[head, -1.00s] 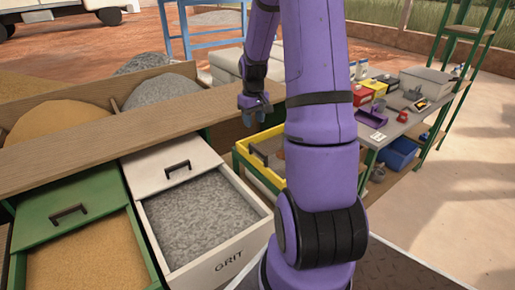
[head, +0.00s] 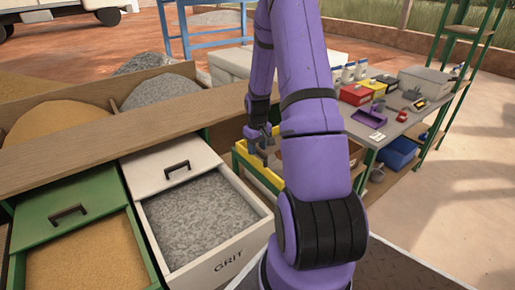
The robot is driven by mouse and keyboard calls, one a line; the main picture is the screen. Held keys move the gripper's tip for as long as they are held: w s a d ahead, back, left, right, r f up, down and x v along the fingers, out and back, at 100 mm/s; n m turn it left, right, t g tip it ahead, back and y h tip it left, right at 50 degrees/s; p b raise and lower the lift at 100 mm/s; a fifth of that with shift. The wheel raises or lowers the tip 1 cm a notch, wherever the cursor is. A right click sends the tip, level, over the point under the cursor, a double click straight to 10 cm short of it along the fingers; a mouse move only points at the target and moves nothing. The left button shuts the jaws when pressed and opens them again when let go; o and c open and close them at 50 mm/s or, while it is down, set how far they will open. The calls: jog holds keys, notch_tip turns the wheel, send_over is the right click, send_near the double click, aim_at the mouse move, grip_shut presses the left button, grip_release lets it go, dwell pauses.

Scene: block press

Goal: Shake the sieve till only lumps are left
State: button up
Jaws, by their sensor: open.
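My gripper (head: 262,146) hangs from my purple arm near the middle of the head view. It is open, with nothing seen between its fingers. I cannot make out a sieve or any lumps for certain.
An open white drawer of grey grit (head: 200,215) and an open green drawer of sand (head: 85,262) stand at the left front. A wooden ledge (head: 110,138) runs behind them. A grey table (head: 385,128) with boxes, bottles and a purple tray (head: 369,117) stands right.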

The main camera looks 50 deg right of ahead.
jog(key=shift+f, duration=0.2)
grip_shut()
jog(key=s+d+r+y, duration=0.1)
jog(key=d+r+y, duration=0.1)
jog(key=d+r, duration=0.3)
notch_tip(320, 180, up, 5)
jog(key=shift+s+f+t+y, duration=0.2)
jog(key=shift+t+y, duration=0.1)
jog(key=shift+d, duration=0.1)
grip_release()
jog(key=v, duration=1)
jog(key=shift+r, duration=0.35)
